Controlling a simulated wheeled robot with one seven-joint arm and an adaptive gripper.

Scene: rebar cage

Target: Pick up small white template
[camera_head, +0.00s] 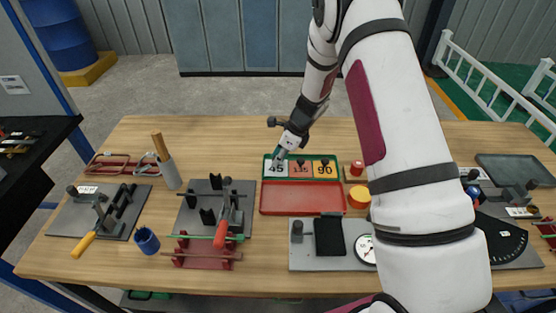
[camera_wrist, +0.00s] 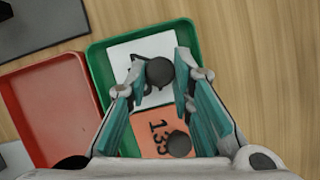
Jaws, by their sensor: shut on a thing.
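The small white template (camera_wrist: 126,52), marked 45, lies in the left compartment of the green tray (camera_wrist: 97,61). It has a dark round knob (camera_wrist: 160,72) on top. In the wrist view my gripper (camera_wrist: 157,75) is down over the template with its teal fingers on either side of the knob, shut on it. In the head view my gripper (camera_head: 282,153) reaches down to the white template (camera_head: 276,170), which still appears inside the tray. The fingertips partly hide the template's far edge there.
A red tray (camera_head: 303,198) lies directly in front. A grey plate with black blocks (camera_head: 187,222) stands left. Bare wood lies behind the green tray.

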